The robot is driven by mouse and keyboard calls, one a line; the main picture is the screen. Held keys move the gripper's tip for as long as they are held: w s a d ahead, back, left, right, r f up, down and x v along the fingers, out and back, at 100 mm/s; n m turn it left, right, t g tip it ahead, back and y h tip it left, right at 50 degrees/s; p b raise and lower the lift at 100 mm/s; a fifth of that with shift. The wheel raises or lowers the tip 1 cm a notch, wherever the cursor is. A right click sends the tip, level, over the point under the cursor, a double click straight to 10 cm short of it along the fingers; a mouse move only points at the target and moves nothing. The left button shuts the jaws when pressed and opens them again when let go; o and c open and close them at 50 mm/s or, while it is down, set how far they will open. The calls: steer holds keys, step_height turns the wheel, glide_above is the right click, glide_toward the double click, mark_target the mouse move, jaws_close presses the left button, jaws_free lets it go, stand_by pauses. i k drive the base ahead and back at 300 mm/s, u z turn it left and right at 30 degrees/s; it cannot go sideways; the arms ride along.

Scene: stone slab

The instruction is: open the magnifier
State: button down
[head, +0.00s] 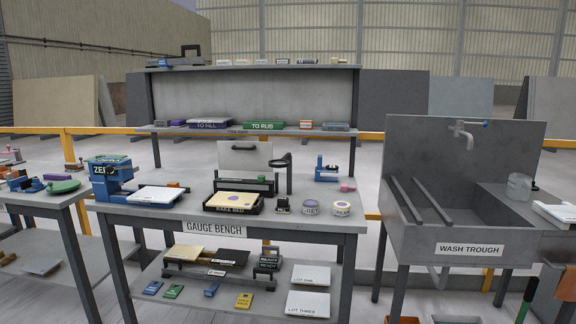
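A dark upright stand with a flat ring-shaped head at its top, which looks like the magnifier (289,178), stands toward the back of the gauge bench (208,215), right of centre. Its head reaches out to the left from the post. It is too small to tell whether a cover or lens is folded or open. My gripper is not in view, so its state does not show.
Beside the magnifier are a black case (234,204) with a tan top, a grey panel (245,155) with a dark handle, and small labelled rolls (341,209). A blue device (108,178) stands left. The wash trough (470,249) is right; a shelf (255,129) is behind.

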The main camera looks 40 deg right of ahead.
mark_target(283, 160)
steer(key=i, duration=0.85)
steer(key=z, duration=0.05)
